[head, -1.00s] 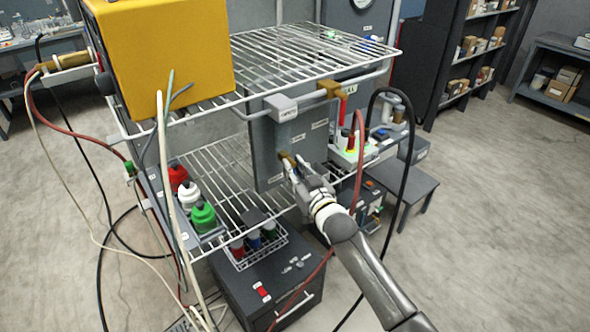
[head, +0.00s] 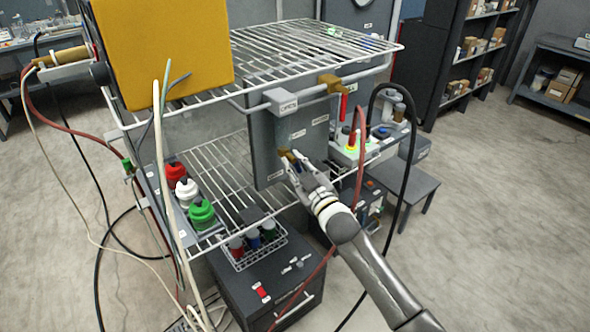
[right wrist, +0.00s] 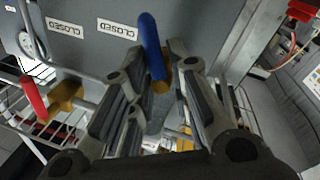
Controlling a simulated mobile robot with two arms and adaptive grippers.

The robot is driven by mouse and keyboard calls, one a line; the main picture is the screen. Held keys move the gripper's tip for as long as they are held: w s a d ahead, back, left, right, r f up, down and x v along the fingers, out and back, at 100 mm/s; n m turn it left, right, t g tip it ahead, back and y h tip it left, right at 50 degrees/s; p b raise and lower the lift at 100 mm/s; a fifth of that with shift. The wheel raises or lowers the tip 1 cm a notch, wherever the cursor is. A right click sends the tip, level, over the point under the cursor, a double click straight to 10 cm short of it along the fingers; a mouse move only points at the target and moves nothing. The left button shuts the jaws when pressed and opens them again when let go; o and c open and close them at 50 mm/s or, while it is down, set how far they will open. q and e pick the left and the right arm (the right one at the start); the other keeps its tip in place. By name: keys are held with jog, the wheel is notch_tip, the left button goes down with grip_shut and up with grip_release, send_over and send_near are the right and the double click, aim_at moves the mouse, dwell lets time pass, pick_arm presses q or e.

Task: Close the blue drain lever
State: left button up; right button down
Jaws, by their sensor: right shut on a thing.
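The blue drain lever (right wrist: 151,45) stands out from its brass valve (right wrist: 163,80) in the right wrist view. My right gripper (right wrist: 155,75) has its fingers on both sides of the lever's lower part and valve end, and is shut on the lever. In the head view my right gripper (head: 291,163) is at the front of a grey panel (head: 265,140), beside the brass fitting (head: 286,154); it hides most of the lever there. A "CLOSED" label (right wrist: 117,29) is on the panel close to the lever's tip. My left gripper is not in view.
A red lever (head: 343,105) on another brass valve (head: 329,82) hangs above right of my gripper. A wire rack (head: 310,45) surrounds the panel. A red hose (head: 360,160) and a black hose (head: 405,150) run close to my right arm. Bottles (head: 202,212) stand at left.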

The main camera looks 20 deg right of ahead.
jog(key=shift+w+d+r+n+y+b, duration=0.15)
jog(key=shift+n+y+b, duration=0.6)
jog(key=shift+n, duration=1.7)
jog(key=shift+s+d+r+n+y+b, duration=0.15)
jog(key=shift+n+y+b, duration=0.6)
jog(key=shift+n, duration=1.75)
jog(key=shift+w+d+r+n+y+b, duration=0.15)
jog(key=shift+n+y+b, duration=0.25)
jog(key=shift+n+b, duration=1.4)
jog(key=shift+n+p, duration=0.65)
jog(key=shift+n, duration=0.2)
jog(key=c, duration=1.5)
grip_release()
jog(key=shift+c, duration=0.2)
jog(key=shift+o, duration=0.2)
jog(key=shift+f, duration=0.1)
jog(key=v, duration=1.2)
